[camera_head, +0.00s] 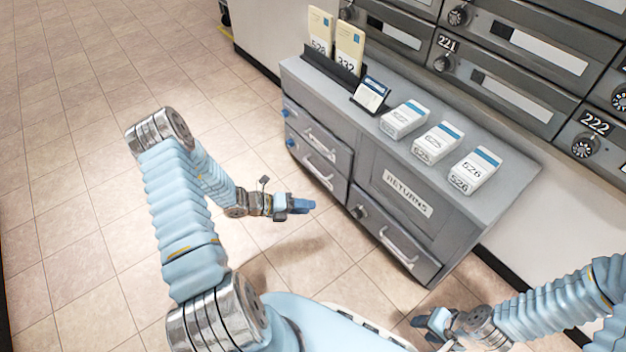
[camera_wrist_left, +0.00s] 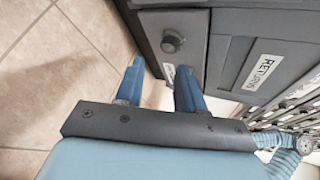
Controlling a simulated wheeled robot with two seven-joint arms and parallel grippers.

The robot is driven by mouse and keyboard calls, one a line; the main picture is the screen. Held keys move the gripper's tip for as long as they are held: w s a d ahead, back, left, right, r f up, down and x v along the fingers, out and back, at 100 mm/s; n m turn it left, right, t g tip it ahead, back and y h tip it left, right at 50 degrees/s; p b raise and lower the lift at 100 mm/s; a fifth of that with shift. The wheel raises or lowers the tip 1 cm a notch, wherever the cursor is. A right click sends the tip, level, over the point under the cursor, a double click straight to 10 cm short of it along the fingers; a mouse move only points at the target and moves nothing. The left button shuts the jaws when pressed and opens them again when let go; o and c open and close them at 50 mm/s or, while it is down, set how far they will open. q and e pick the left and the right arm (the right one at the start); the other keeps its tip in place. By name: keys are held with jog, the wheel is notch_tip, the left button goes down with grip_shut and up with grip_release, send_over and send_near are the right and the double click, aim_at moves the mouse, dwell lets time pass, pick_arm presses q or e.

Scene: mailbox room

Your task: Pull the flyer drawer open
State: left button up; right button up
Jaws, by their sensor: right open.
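The grey cabinet (camera_head: 465,228) has two stacked drawers on its left, an upper drawer (camera_head: 303,124) and a lower drawer (camera_head: 335,184), and another drawer (camera_head: 372,217) under the RETURNS panel (camera_head: 408,190). All look shut, with bar handles. I cannot read which one is the flyer drawer. My left gripper (camera_head: 298,205) is open and empty in front of the cabinet, below the left drawers. In the left wrist view its fingers (camera_wrist_left: 160,66) are apart, with a round knob (camera_wrist_left: 173,41) beyond them. My right gripper (camera_head: 424,322) is open and empty near the bottom right.
Several white boxes (camera_head: 436,143), a small card stand (camera_head: 371,94) and a rack with tall envelopes (camera_head: 348,45) stand on the cabinet top. Mailboxes (camera_head: 490,85) line the wall behind.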

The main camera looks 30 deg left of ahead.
pick_arm(q)
jog(key=w+a+r+n+t+y+b, duration=0.1)
jog(key=a+n+t+y, duration=0.1)
jog(key=a+n+t, duration=0.3)
jog(key=w+a+n+y, duration=0.2)
jog(key=a+n, duration=0.1)
jog(key=a, duration=0.4)
jog(key=b+x, duration=0.2)
jog(key=x, duration=1.1)
jog(key=shift+w+r, duration=0.15)
jog(key=shift+r, duration=0.25)
pick_arm(e)
notch_tip(320, 180, down, 4)
jog(key=shift+w+f, duration=0.1)
jog(key=shift+f, duration=0.1)
jog(key=shift+d, duration=0.1)
pick_arm(q)
grip_shut()
jog(key=shift+a, duration=0.1)
